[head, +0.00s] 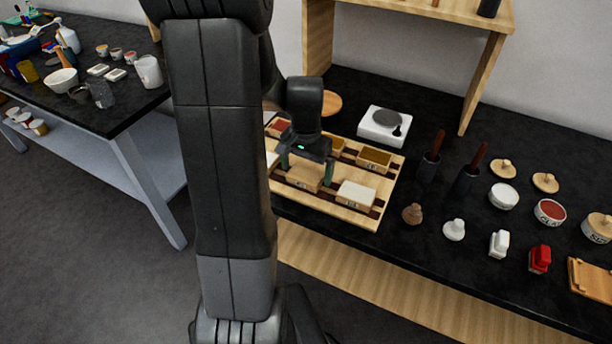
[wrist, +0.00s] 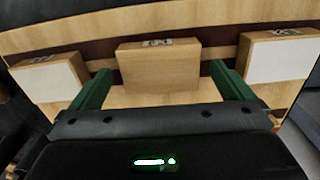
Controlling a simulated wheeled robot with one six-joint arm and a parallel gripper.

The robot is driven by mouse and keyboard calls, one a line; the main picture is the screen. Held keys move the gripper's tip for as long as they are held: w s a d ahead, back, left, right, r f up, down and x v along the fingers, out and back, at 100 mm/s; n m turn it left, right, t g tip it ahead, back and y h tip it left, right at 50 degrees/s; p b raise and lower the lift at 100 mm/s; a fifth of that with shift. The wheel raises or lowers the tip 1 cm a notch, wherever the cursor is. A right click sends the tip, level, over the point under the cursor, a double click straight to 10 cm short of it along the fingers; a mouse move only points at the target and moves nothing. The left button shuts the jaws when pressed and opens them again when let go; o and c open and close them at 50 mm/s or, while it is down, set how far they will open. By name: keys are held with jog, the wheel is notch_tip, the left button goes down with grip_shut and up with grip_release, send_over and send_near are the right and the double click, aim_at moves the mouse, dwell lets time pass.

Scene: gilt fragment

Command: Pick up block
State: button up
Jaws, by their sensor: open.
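My gripper (head: 306,167) is open over the wooden tray (head: 347,214) on the black bench. In the wrist view its two green fingers (wrist: 168,85) stand on either side of a plain tan block (wrist: 160,68), with a gap at each side. That tan block also shows below the gripper in the head view (head: 304,180). A yellow-brown block (head: 374,158) sits in the back row.
A white scale-like device (head: 384,126) stands behind the tray. Two dark holders with brown handles (head: 430,165) stand to its right, with several small pots and stoppers beyond. A wooden shelf (head: 420,10) rises behind. A cluttered second table (head: 130,110) is at left.

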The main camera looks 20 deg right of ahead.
jog(key=shift+f, duration=0.45)
jog(key=shift+c, duration=0.2)
jog(key=c, duration=1)
jog(key=shift+r, duration=0.15)
